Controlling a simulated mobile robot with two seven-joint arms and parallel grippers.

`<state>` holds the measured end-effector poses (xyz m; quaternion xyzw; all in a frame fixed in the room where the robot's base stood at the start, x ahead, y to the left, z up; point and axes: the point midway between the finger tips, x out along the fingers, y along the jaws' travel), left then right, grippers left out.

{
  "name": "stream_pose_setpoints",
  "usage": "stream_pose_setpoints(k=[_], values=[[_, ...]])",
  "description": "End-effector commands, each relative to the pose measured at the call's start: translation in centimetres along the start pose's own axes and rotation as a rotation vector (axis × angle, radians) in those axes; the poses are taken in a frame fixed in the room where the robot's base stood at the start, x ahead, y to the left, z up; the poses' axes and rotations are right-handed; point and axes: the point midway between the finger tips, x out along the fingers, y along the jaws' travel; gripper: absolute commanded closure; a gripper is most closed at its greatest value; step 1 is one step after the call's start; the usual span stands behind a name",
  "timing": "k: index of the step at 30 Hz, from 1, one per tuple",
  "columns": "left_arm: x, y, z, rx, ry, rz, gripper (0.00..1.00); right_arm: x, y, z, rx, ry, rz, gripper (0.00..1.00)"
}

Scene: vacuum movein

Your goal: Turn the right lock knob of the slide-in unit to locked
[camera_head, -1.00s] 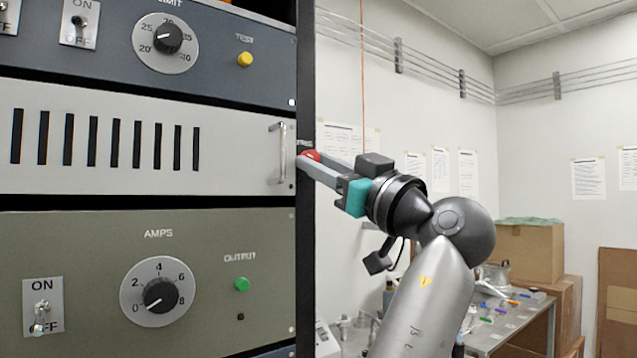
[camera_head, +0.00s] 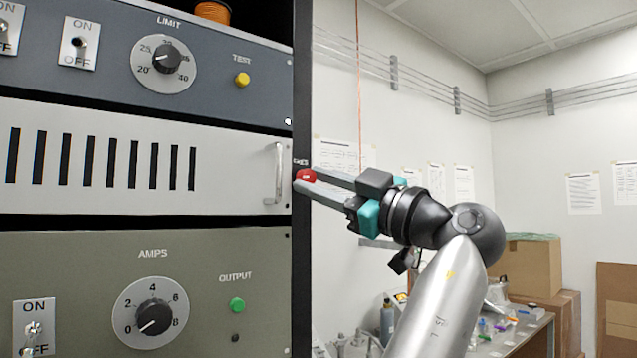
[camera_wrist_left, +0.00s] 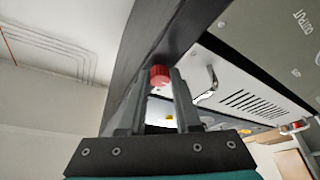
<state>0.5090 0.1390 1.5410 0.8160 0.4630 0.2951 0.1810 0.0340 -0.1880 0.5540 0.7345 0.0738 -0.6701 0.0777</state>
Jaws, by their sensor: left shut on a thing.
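The slide-in unit (camera_head: 236,170) is a pale grey panel with dark vertical slots and a metal handle (camera_head: 278,172) at its right end. It sits in the rack between two darker panels. The red right lock knob (camera_head: 305,175) is on the dark rack post beside the handle. My left gripper (camera_head: 309,180) reaches it from the right and is shut on it, one finger on each side. In the left wrist view the red knob (camera_wrist_left: 160,76) shows between the fingertips. A small pale mark shows on the knob; its exact angle is hard to read. My right gripper is not in view.
The dark rack post (camera_head: 302,270) stands close beside the fingers. A second red knob (camera_wrist_left: 293,127) shows at the far side in the left wrist view. A bench (camera_head: 515,335) with small items and cardboard boxes (camera_head: 535,275) stand behind my arm.

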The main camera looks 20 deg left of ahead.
Motion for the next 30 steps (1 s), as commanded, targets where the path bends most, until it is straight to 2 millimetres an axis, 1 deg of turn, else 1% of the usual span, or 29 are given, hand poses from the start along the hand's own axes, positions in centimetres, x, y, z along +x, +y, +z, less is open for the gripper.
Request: stream_pose_setpoints(k=[6, 7, 14, 23, 26, 30], values=[[0.0, 0.0, -0.1, -0.003, 0.002, 0.002, 1.0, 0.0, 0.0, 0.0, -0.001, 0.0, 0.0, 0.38], [0.0, 0.0, -0.1, -0.003, 0.002, 0.002, 0.65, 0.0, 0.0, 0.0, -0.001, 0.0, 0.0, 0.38], [0.0, 0.0, -0.1, -0.001, 0.001, 0.001, 0.39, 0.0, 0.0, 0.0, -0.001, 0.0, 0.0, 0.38], [-0.2, 0.0, 0.0, 0.001, 0.001, 0.001, 0.38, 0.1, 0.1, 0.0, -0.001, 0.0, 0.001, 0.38], [-1.1, 0.0, 0.0, 0.001, 0.0, 0.003, 0.38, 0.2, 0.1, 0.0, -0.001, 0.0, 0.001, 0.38], [-3.7, 0.0, 0.0, 0.0, 0.001, 0.004, 0.38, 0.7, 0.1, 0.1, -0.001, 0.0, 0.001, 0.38]])
